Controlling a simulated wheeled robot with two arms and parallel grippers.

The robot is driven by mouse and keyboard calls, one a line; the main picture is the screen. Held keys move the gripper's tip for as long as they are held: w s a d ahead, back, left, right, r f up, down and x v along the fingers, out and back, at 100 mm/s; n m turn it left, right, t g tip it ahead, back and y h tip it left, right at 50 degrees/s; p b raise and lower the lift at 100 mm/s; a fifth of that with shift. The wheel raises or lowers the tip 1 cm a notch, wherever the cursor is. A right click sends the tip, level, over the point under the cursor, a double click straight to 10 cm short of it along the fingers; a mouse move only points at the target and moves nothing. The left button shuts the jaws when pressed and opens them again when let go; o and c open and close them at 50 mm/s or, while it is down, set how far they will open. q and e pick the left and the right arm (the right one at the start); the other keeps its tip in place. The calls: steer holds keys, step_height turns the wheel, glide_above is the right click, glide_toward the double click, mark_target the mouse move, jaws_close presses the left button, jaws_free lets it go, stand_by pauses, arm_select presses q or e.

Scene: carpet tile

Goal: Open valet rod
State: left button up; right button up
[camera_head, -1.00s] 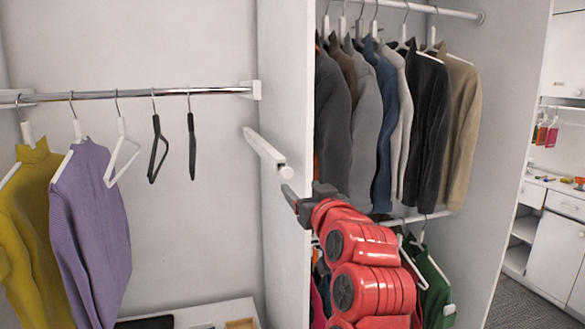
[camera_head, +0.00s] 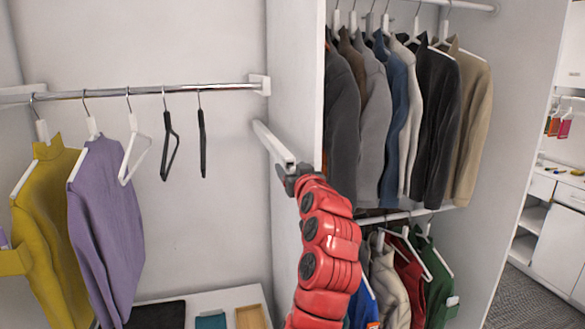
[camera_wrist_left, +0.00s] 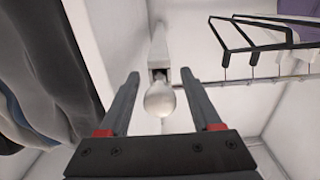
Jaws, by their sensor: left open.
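The valet rod is a white bar (camera_head: 272,143) fixed to the left face of the closet's middle partition, pointing out toward me. In the left wrist view its housing (camera_wrist_left: 159,45) ends in a rounded pale knob (camera_wrist_left: 160,98). My left gripper (camera_head: 284,174) is at the rod's front end in the head view. In the left wrist view my left gripper (camera_wrist_left: 160,76) is open, with one finger on each side of the knob and visible gaps. The gripper partly hides the rod's end in the head view. My right gripper is not in view.
A chrome rail (camera_head: 160,90) with hangers, a yellow sweater (camera_head: 50,215) and a purple sweater (camera_head: 103,215) is on the left. Jackets (camera_head: 400,120) hang right of the partition (camera_head: 297,80). Free space lies between the purple sweater and my arm.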

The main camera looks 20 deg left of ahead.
arm_select(q)
jaws_close()
stand_by(1.4)
